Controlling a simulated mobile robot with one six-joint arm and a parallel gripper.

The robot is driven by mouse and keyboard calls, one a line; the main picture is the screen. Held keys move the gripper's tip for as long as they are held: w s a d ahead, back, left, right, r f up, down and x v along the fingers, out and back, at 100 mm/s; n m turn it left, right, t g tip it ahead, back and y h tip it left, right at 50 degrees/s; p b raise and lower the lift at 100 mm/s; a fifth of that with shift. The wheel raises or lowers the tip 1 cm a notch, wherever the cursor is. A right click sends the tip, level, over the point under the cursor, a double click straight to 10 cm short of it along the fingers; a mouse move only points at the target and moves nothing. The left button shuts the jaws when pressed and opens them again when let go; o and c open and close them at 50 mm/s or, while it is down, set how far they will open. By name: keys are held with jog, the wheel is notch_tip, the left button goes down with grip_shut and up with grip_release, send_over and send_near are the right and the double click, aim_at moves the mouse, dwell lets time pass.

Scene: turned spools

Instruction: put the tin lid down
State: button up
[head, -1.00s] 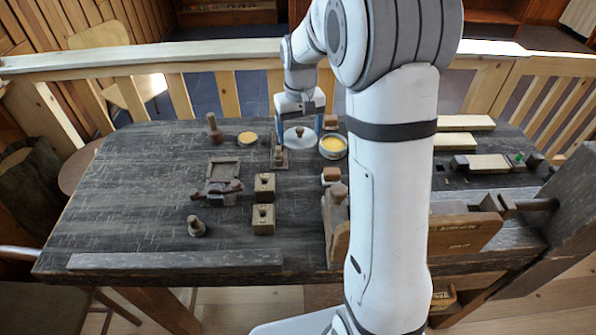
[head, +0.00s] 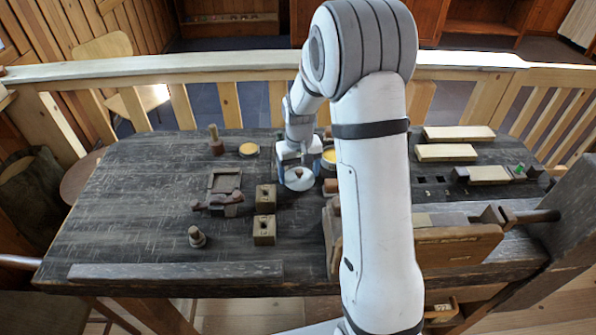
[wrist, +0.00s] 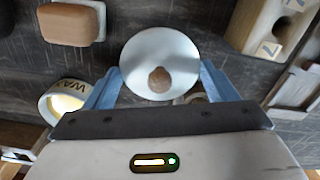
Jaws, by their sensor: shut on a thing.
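The tin lid (head: 299,181) is a pale round disc with a brown knob. My gripper (head: 297,164) is shut on it, and the lid lies flat between the blue fingers. In the wrist view the lid (wrist: 160,50) shows whole, knob towards the camera, with a finger on either side. I cannot tell whether it touches the table. The open wax tin (head: 330,157), white with yellow wax, stands just behind and right of the lid, partly hidden by my arm. It also shows in the wrist view (wrist: 66,104) beside the left finger.
Wooden blocks with holes (head: 265,196) stand close left and in front of the lid. A square wooden tray (head: 225,180) lies further left, and a round yellow-topped piece (head: 249,149) behind. A brown-topped block (wrist: 70,24) is near the lid. The bench's left front (head: 120,225) is clear.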

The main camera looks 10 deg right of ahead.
aim_at(299, 170)
jog(key=shift+f+b, duration=0.4)
jog(key=shift+f, duration=0.15)
jog(key=o, duration=0.9)
jog(key=shift+o, duration=0.2)
notch_tip(299, 170, up, 13)
jog(key=s+r+t, duration=0.1)
jog(key=s+r, duration=0.1)
jog(key=s, duration=1)
jog(key=s+r+t, duration=0.1)
jog(key=s+r, duration=0.1)
jog(key=s, duration=1.1)
jog(key=shift+r+m+t+p, duration=0.3)
jog(key=shift+r+m+p, duration=0.05)
jog(key=shift+m, duration=0.05)
